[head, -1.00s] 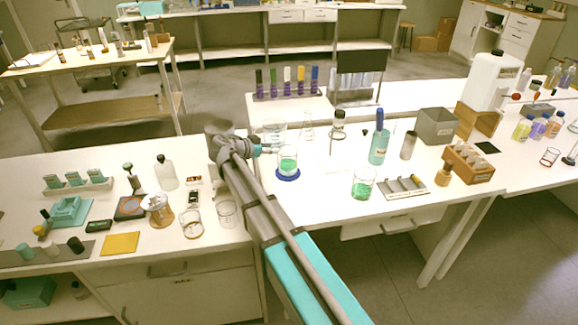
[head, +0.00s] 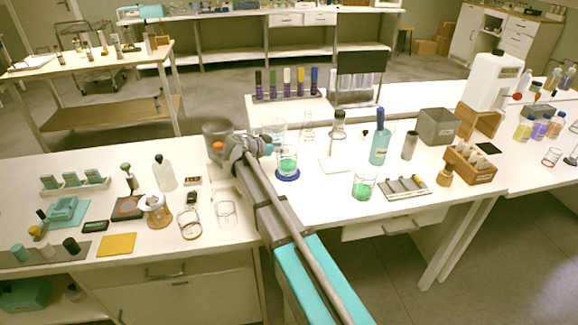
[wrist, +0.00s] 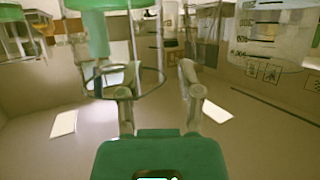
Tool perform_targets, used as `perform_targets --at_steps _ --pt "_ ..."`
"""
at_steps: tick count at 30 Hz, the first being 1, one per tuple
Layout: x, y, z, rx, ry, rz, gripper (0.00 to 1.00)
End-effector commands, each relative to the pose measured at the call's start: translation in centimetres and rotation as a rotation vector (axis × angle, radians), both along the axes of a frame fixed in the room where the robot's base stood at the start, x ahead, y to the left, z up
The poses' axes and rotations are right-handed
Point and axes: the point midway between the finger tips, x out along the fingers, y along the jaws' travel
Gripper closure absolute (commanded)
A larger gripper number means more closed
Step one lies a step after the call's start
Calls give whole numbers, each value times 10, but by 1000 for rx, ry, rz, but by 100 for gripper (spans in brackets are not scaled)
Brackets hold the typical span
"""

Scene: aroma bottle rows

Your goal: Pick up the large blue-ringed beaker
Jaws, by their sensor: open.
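The beaker with green liquid (head: 288,161) stands upright on the bench, with a blue ring (head: 288,175) around its foot. My gripper's wrist is just left of it in the head view; the fingers are hard to make out there. The wrist view is upside down. In it the same beaker (wrist: 108,22) hangs at the upper left, with its open rim near the left finger. My gripper (wrist: 158,88) is open, its fingers apart, with nothing held between them. Whether a finger touches the glass, I cannot tell.
A large graduated glass vessel (wrist: 275,35) is close by in the wrist view. A blue bottle (head: 379,147) and another green-liquid beaker (head: 363,184) stand to the right. An empty beaker (head: 226,212) stands near the front edge. The bench front between the green beakers is clear.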

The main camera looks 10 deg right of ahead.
Motion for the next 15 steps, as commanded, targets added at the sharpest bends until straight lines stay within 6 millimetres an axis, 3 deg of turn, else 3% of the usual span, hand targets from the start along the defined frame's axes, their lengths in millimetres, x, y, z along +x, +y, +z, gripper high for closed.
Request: perform_targets --at_steps 15 --pt "0 0 0 0 0 0 54"
